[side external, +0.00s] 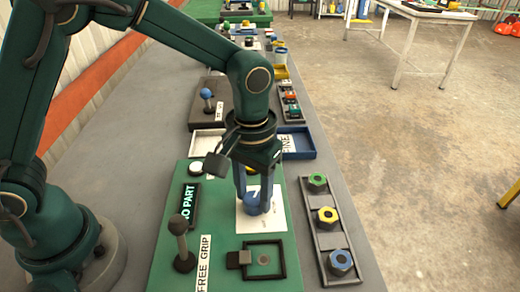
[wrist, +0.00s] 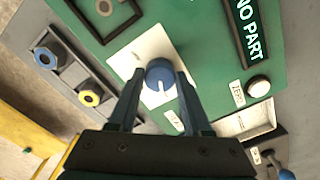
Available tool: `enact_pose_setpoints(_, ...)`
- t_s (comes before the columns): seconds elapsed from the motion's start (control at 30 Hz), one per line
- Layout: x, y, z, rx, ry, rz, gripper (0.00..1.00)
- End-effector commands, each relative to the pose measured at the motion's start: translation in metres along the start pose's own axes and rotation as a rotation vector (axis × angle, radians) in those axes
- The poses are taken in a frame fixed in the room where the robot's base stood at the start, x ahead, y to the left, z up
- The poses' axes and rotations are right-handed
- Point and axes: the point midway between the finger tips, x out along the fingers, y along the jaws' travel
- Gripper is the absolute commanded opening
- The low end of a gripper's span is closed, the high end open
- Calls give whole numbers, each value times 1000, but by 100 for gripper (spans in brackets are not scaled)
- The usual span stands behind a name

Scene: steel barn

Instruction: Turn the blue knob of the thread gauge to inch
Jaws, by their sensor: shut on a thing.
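The thread gauge is a green panel (side external: 165,262) with a lit display reading NO PART (side external: 190,207). Its blue knob (side external: 254,202) sits on a white plate (side external: 247,222). In the wrist view the blue knob (wrist: 160,74) has a white pointer line directed toward the bottom of the picture, at my gripper's palm. My gripper (side external: 256,208) points down over the knob, with its two fingers on either side of it, shut on it. The wrist view shows the same fingers (wrist: 160,78) flanking the knob. A small label (wrist: 174,120) beside the plate is partly hidden and unreadable.
A lever (side external: 181,240) stands near the FREE GRIP label (side external: 203,265), beside a square frame (side external: 264,261). A rack (side external: 325,243) holds green, yellow and blue nuts at the right. A white button (side external: 195,168), a white tray (side external: 206,143) and a blue tray (side external: 305,145) lie behind.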

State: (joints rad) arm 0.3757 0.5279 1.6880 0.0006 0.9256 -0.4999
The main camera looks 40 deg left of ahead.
Motion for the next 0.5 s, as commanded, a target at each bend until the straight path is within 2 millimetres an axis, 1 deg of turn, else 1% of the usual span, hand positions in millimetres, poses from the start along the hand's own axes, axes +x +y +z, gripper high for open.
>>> enact_pose_setpoints(0.1, -1, 0, 0, -3, -1, 1, 0)
enact_pose_setpoints(0.13, -1, 0, 0, -2, -1, 1, 60)
enact_pose_setpoints(0.17, -1, 0, 0, -2, -1, 1, 72)
enact_pose_setpoints(0.2, -1, 0, 0, -2, -1, 1, 79)
enact_pose_setpoints(0.5, -1, 0, 0, -1, 0, 1, 79)
